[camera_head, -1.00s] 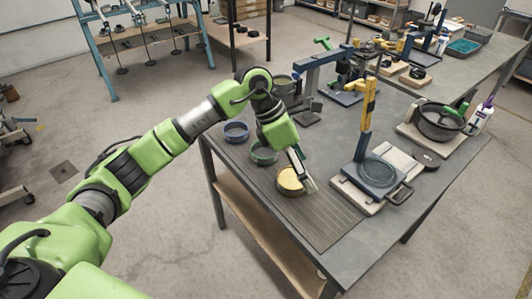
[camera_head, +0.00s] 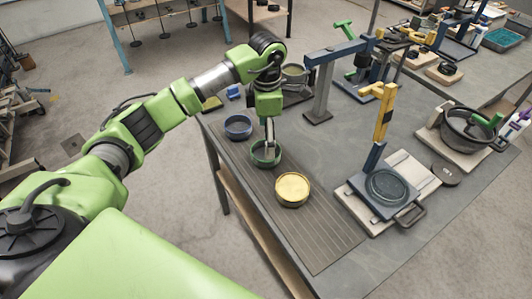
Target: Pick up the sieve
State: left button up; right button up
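I cannot tell which round piece is the sieve. My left gripper (camera_head: 268,151) points down at the green-rimmed one, with its fingertips over or inside the opening. The fingers show nearly edge-on, so their gap and any contact are unclear. My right gripper is out of view.
A blue-and-yellow lever press (camera_head: 378,135) with a round dark plate stands right of the mat. A blue lever frame (camera_head: 320,90) stands behind. A black pot (camera_head: 466,132) is on a board at the right. The table (camera_head: 345,148) is bare between the frame and press.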

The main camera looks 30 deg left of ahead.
pick_arm(q)
jog(key=shift+w+f, duration=0.1)
jog(key=shift+f, duration=0.55)
jog(key=shift+w+f, duration=0.1)
jog(key=shift+f, duration=0.25)
jog(key=shift+a+f+p, duration=0.1)
jog(key=shift+f+p, duration=0.5)
jog(key=shift+p, duration=0.05)
notch_tip(320, 180, down, 4)
jog(key=shift+w+a+r+p, duration=0.15)
jog(key=shift+r+p, duration=0.1)
jog(key=shift+p, duration=0.45)
jog(key=shift+f, duration=0.25)
jog(key=c, duration=1.3)
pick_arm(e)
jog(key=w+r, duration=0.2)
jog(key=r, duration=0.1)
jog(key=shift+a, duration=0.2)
